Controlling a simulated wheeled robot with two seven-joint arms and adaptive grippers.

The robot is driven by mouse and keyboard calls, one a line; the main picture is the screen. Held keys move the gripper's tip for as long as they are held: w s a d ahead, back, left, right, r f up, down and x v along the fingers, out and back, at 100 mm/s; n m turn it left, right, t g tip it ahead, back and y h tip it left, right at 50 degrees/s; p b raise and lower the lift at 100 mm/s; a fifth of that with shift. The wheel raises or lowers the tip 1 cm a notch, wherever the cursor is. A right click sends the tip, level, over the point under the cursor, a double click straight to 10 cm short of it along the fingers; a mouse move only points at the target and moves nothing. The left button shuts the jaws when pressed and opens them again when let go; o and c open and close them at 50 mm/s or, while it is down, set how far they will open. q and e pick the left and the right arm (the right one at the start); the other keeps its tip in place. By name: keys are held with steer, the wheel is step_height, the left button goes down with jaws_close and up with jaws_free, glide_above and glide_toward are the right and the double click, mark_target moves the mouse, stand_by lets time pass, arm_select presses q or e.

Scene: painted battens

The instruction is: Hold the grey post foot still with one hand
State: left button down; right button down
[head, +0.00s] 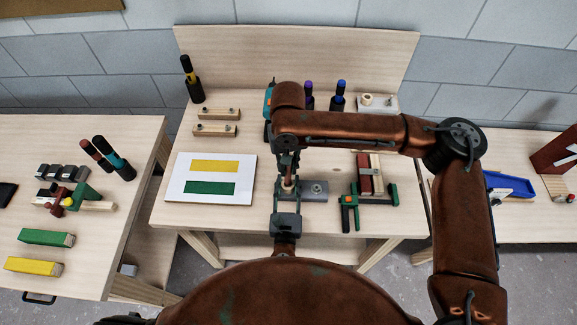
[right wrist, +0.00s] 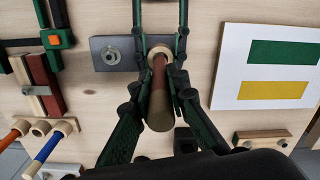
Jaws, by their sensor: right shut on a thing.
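The grey post foot (head: 319,197) is a flat plate on the middle table, with a bolt on one end and a pale round collar on the other. It also shows in the right wrist view (right wrist: 102,62). My right gripper (head: 288,172) is above the collar, shut on a brown round post (right wrist: 160,85) that stands over the collar. Whether the post is seated is hidden. My left gripper (head: 286,205) comes from the near side. Its fingers lie on both sides of the collar; whether they press on it cannot be made out.
A white sheet (head: 180,195) with yellow and green bars lies left of the foot. A green clamp (head: 349,212) and red and pale battens (head: 376,166) lie to its right. Wooden blocks (head: 217,113) and dark bottles (head: 195,88) stand behind. Side tables hold more parts.

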mark_target(288, 174)
steer(key=shift+f, duration=1.95)
stand_by(0.4)
steer(key=c, duration=1.8)
jaws_free()
step_height(288, 174, up, 12)
arm_select(q)
steer(key=c, duration=1.3)
jaws_free()
